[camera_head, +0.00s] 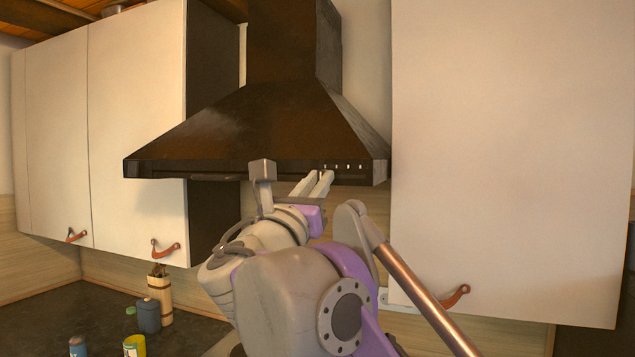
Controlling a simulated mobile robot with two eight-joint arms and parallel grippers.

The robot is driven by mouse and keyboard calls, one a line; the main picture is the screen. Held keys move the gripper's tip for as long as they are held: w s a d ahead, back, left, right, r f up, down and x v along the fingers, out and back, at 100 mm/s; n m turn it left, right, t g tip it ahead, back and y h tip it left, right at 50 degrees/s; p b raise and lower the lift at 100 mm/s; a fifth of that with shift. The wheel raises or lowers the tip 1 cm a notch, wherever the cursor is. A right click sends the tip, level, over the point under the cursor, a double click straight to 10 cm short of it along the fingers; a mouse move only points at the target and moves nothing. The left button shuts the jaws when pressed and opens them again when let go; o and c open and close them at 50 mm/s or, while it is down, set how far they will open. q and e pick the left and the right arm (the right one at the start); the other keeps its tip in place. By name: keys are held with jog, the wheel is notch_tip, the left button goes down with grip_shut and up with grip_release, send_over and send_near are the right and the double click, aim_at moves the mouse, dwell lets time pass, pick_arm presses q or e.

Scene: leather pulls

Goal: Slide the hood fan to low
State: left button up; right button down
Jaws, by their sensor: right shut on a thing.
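The dark brown range hood (250,120) hangs between the white wall cabinets. A row of small light marks (349,167) sits at the right end of its front edge. My right gripper (321,175) is raised to that edge, just left of the marks. Its two pale fingers are shut on the hood fan slider, which is tiny and mostly hidden by the fingertips. My left gripper is not in view.
White cabinets with leather pulls flank the hood, on the left (137,110) and on the right (510,150). Below left, the dark counter (80,310) holds a wooden utensil holder (160,295), a blue-grey jar (148,316) and a yellow-green cup (135,346).

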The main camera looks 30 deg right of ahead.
jog(key=shift+s, duration=0.1)
jog(key=shift+s+d+p, duration=0.4)
jog(key=shift+s+d, duration=0.3)
jog(key=c, duration=0.8)
grip_release()
jog(key=shift+a, duration=0.15)
jog(key=shift+s+a+f, duration=0.2)
jog(key=shift+a, duration=0.05)
jog(key=b+v, duration=0.1)
jog(key=v, duration=0.9)
jog(key=shift+s+d, duration=0.1)
